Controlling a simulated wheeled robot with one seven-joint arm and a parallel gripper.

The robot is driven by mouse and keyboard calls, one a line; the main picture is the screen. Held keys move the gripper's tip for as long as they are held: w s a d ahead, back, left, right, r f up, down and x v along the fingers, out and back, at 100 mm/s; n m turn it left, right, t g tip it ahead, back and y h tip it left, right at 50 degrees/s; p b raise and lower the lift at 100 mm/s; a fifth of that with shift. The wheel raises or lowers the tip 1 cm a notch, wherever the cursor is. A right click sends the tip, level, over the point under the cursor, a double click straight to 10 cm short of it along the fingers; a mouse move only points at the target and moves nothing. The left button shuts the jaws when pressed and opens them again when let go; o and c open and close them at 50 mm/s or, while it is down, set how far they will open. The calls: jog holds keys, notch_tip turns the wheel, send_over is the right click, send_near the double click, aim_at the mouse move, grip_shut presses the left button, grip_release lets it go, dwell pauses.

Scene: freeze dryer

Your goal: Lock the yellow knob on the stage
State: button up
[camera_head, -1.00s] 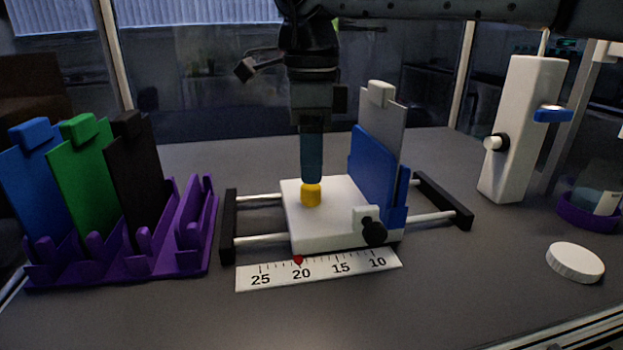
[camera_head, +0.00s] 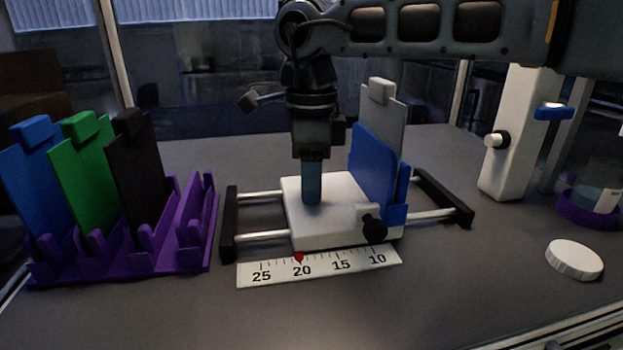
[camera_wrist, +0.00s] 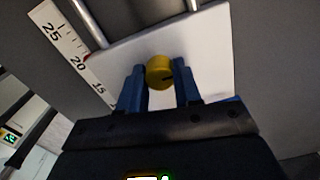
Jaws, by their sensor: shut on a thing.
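The yellow knob (camera_wrist: 159,72) sits on top of the white stage (camera_head: 340,230), which also shows in the wrist view (camera_wrist: 205,50). My gripper (camera_head: 312,202) points straight down onto the stage top. In the wrist view its two blue fingers (camera_wrist: 159,88) stand one on each side of the knob and are shut on it. In the head view the fingers hide the knob. The stage rides on two metal rods between black end blocks. It carries a blue upright holder (camera_head: 373,165) with a grey plate and a black knob (camera_head: 373,228) at its front.
A white ruler (camera_head: 320,270) lies in front of the stage, with a red marker (camera_head: 299,257) near 20. A purple rack (camera_head: 120,265) with blue, green and black plates stands at left. A white post (camera_head: 510,150) and white disc (camera_head: 574,260) are at right.

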jog(key=c, duration=0.4)
jog(key=shift+c, duration=0.2)
jog(key=shift+m, duration=0.3)
jog(key=m, duration=0.3)
jog(key=shift+m, duration=0.3)
jog(key=m, duration=0.3)
jog(key=shift+m, duration=0.3)
jog(key=m+b, duration=0.1)
jog(key=m, duration=0.9)
